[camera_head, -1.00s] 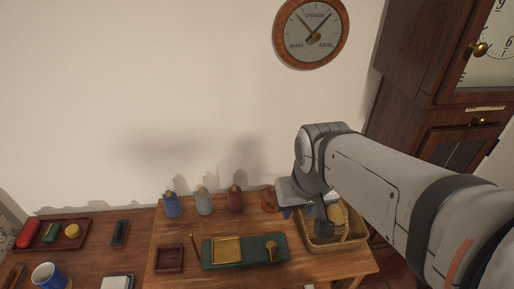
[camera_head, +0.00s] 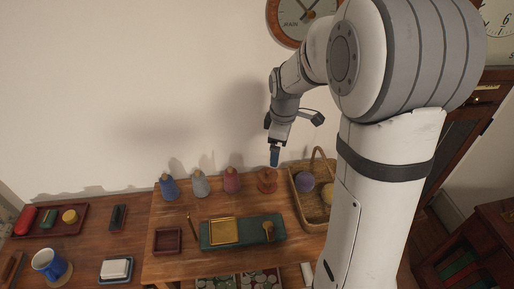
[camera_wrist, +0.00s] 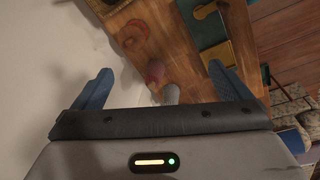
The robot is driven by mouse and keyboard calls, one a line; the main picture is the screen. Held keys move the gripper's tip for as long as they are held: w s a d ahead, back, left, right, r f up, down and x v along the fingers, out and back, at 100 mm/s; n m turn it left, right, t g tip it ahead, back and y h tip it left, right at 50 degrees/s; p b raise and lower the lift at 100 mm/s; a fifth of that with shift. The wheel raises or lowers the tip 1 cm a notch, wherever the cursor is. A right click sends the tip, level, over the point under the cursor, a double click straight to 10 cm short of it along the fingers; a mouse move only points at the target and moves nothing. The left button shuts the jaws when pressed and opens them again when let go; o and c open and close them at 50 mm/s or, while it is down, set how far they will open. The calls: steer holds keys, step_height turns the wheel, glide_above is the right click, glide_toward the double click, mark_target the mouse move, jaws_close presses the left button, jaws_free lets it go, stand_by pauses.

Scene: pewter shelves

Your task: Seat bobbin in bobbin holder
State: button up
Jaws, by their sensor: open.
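Blue (camera_head: 168,187), grey (camera_head: 200,185) and red (camera_head: 232,181) thread-wound bobbins stand in a row along the wall at the back of the table. A reddish-brown wooden piece (camera_head: 267,181) stands at the right end of the row; it may be the bobbin holder, but I cannot tell surely. My gripper (camera_head: 274,158) hangs above this piece, pointing down. In the wrist view, its blue fingers (camera_wrist: 160,69) are apart with nothing held. Beyond them show the red bobbin (camera_wrist: 155,72), part of the grey bobbin (camera_wrist: 172,94) and the wooden piece (camera_wrist: 132,33).
A wicker basket (camera_head: 300,203) with purple and yellow balls stands right of the row. A green base (camera_head: 277,231) with a brass plate (camera_head: 225,231) lies in front. A small dark red tray (camera_head: 168,250) is left of it. My arm hides the table's right side.

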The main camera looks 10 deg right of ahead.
steer(key=w+f+n, duration=0.4)
steer(key=w+f, duration=0.2)
steer(key=f, duration=0.1)
steer(key=n+g, duration=0.1)
steer(key=n, duration=0.7)
glide_above(268, 170)
steer(key=f, duration=1.3)
steer(key=shift+w+f, duration=0.25)
steer(key=shift+f, duration=0.15)
step_height(268, 170, down, 8)
steer(key=shift+s+r+p, duration=0.1)
steer(key=shift+s+p, duration=0.05)
steer(key=shift+p, duration=0.6)
steer(key=c, duration=1.1)
